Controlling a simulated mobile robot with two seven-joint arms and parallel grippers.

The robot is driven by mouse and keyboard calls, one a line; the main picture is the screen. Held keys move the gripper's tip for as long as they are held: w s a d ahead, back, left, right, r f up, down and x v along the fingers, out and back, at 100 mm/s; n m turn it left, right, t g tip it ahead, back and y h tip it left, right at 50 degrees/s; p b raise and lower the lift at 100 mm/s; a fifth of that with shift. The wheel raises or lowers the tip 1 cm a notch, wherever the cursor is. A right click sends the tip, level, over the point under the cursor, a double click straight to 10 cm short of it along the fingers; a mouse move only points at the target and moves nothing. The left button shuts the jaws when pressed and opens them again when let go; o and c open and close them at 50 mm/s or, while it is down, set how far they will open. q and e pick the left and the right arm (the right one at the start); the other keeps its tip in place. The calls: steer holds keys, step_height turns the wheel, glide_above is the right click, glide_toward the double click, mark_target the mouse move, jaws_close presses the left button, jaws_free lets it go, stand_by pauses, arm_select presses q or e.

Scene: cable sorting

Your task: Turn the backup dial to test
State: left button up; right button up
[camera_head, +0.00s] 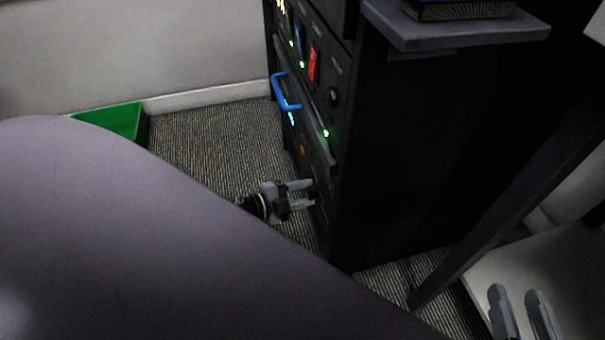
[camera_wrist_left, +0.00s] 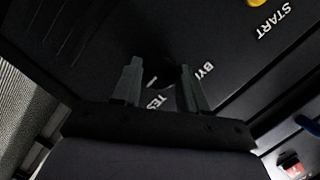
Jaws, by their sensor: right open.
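The backup dial (camera_wrist_left: 168,76) is a dark round knob on the black panel in the left wrist view. It sits between my left gripper's fingertips, and its pointer is too dark to read. White letters reading "TES" (camera_wrist_left: 158,102) and "BY" (camera_wrist_left: 207,72) show beside it, partly covered by the fingers. In the head view my left gripper (camera_head: 314,193) is low at the cabinet's front face, its fingers apart; the dial is hidden there. My right gripper (camera_head: 522,312) is open and empty at the lower right.
The black cabinet (camera_head: 420,150) carries a blue handle (camera_head: 284,92), a red switch (camera_head: 313,64), a black knob (camera_head: 333,97) and a yellow button (camera_head: 302,149). The yellow button is labelled START (camera_wrist_left: 275,22). A green bin (camera_head: 112,121) stands by the wall. Carpet (camera_head: 210,150) left of the cabinet is clear.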

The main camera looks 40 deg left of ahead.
arm_select(q)
steer(key=c, duration=0.3)
steer(key=shift+p, duration=0.3)
arm_select(e)
steer(key=shift+a+r, duration=0.1)
steer(key=shift+r, duration=0.1)
arm_select(q)
steer(key=shift+a+r+n+g+p, duration=0.15)
steer(key=shift+n+g+p, duration=0.15)
steer(key=shift+n+p, duration=0.3)
steer(key=shift+n+g+h+p, duration=0.3)
steer(key=shift+n+p, duration=0.15)
steer(key=shift+n, duration=0.15)
steer(key=shift+a+n+g+h+p, duration=0.1)
steer(key=shift+n+g+h+p, duration=0.35)
steer(key=shift+n, duration=0.75)
steer(key=shift+n+g+h, duration=0.35)
steer(key=shift+n, duration=0.55)
arm_select(e)
steer(key=shift+w+a+f+m+g+y, duration=0.2)
steer(key=shift+a+m+g, duration=0.1)
steer(key=shift+a+g, duration=0.2)
steer(key=shift+w+a+f+m+g+y, duration=0.1)
steer(key=shift+w+a+f+m+g, duration=0.15)
steer(key=shift+a+g, duration=0.2)
steer(key=shift+s, duration=0.1)
